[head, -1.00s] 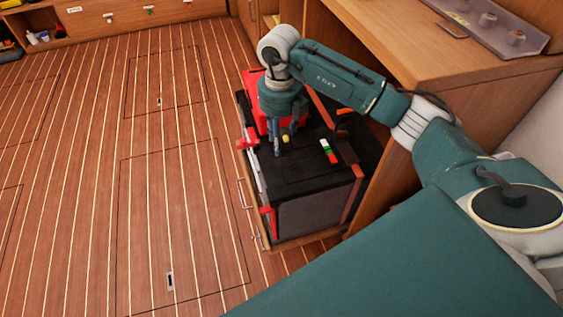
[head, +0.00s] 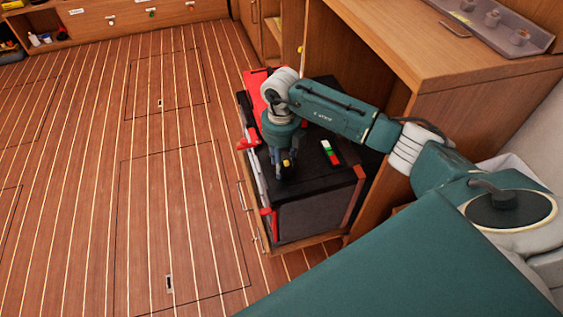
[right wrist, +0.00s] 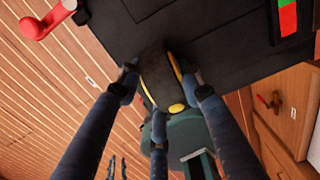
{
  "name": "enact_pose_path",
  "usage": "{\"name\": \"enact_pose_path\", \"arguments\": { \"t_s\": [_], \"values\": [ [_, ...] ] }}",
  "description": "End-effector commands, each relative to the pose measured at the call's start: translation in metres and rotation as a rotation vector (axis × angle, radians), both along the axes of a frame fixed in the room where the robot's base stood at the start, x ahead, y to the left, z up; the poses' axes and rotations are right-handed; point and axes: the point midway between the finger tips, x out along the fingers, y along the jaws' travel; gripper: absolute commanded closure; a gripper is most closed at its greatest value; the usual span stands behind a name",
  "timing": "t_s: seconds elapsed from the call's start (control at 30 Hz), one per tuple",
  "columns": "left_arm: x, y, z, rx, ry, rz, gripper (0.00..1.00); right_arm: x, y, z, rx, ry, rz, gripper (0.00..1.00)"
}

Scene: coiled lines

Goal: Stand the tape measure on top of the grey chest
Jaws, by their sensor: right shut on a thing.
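In the head view the tape measure (head: 287,163) is mostly hidden by the fingers. It is at or just above the chest top; I cannot tell whether it touches. My left gripper is not in view.
A small green, white and red item (head: 330,152) lies on the chest top, right of the gripper. A red thing (head: 256,88) is at the chest's back. The wooden cabinet (head: 450,100) rises close on the right. The floor on the left is clear.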

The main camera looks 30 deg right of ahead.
Motion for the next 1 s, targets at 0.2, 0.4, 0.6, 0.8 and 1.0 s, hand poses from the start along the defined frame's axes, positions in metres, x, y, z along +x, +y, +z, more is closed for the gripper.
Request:
{"name": "enact_pose_path", "arguments": {
  "t_s": [0.2, 0.4, 0.6, 0.8, 1.0],
  "values": [
    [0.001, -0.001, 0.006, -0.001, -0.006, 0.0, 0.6, 0.0, 0.0, -0.004, 0.0, -0.001, -0.001, 0.99],
    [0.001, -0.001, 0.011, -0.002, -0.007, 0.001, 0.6, 0.0, 0.0, -0.005, 0.0, 0.0, -0.001, 0.45],
    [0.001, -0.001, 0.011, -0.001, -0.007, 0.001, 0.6, 0.0, 0.0, -0.005, 0.0, 0.0, -0.001, 0.45],
    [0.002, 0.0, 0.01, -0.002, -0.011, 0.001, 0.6, 0.0, 0.0, 0.0, 0.0, 0.0, 0.0, 0.45],
    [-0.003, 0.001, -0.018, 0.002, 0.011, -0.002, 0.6, 0.002, 0.0, 0.036, 0.001, -0.005, 0.0, 0.45]
  ]
}}
